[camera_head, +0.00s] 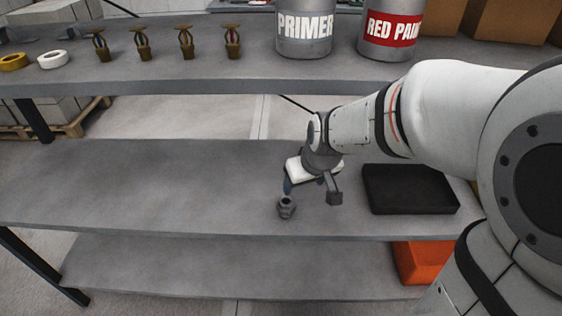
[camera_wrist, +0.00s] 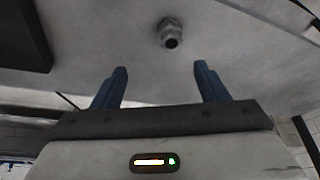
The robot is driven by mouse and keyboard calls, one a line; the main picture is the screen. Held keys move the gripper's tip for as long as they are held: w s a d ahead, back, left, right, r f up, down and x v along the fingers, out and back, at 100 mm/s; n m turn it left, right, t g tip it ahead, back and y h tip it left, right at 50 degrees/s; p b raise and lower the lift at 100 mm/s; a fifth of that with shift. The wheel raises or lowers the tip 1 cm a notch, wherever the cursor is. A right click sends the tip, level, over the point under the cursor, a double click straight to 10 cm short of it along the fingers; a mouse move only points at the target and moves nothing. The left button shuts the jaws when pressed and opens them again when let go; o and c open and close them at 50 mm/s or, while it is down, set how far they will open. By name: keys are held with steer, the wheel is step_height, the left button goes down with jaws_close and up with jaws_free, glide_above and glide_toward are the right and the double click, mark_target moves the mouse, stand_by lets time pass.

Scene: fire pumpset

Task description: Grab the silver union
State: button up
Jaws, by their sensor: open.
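The silver union (camera_head: 286,207) is a small grey fitting with a dark bore. It sits on the middle shelf (camera_head: 150,185) near its front edge. It also shows in the wrist view (camera_wrist: 171,33), above and between the two blue fingers, apart from both. My gripper (camera_head: 308,193) is open and empty, just above and to the right of the union in the head view. In the wrist view my gripper (camera_wrist: 162,85) shows both fingers spread wide with nothing between them.
A black tray (camera_head: 410,189) lies on the same shelf to the right. The upper shelf (camera_head: 180,72) holds brass sprinkler heads (camera_head: 186,43), tape rolls (camera_head: 53,59) and paint cans (camera_head: 304,30). An orange box (camera_head: 422,262) is below. The shelf's left side is clear.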

steer(key=b, duration=0.3)
glide_above(287, 202)
steer(key=s, duration=0.2)
steer(key=shift+n, duration=0.4)
steer(key=f, duration=0.7)
steer(key=shift+d+f, duration=0.1)
steer(key=shift+d, duration=0.25)
steer(key=x, duration=0.7)
steer(key=shift+b, duration=0.4)
steer(key=c, duration=1.3)
